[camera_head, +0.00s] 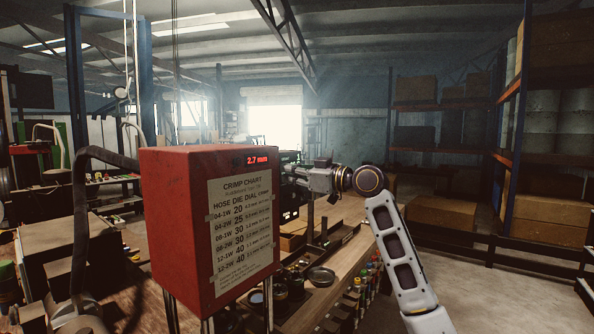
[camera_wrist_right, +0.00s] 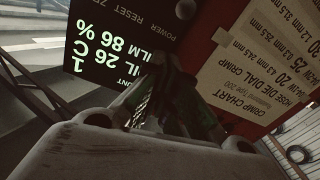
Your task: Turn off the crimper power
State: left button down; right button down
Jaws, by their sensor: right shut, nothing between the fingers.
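The crimper's control box (camera_head: 175,215) is a red box on metal legs in the head view, left of centre. Its front has a paper crimp chart (camera_head: 240,225) and a red lit display (camera_head: 257,160) reading 2.7 mm. My right gripper (camera_head: 290,172) is at the box's right side, its fingertips close to the dark side panel. The shut fingers (camera_wrist_right: 165,95) are near the POWER label. The power switch is hidden or too dark to see, and contact cannot be told.
A wooden bench (camera_head: 345,262) with dies and small coloured parts runs behind and right of the box. A thick dark hose (camera_head: 80,220) curves at the left. Shelves with boxes (camera_head: 440,210) stand at the right, with open floor before them.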

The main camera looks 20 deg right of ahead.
aim_at(289, 196)
pick_arm(q)
jog(key=shift+r+p, duration=0.3)
jog(key=shift+r, duration=0.05)
pick_arm(e)
jog(key=shift+s+d+f, duration=0.15)
jog(key=shift+d+f, duration=0.2)
jog(key=shift+f, duration=0.5)
jog(key=shift+s+d+f, duration=0.1)
jog(key=shift+d+f, duration=0.25)
jog(key=shift+f, duration=0.45)
pick_arm(q)
jog(key=shift+f, duration=0.2)
pick_arm(e)
jog(key=shift+f, duration=0.1)
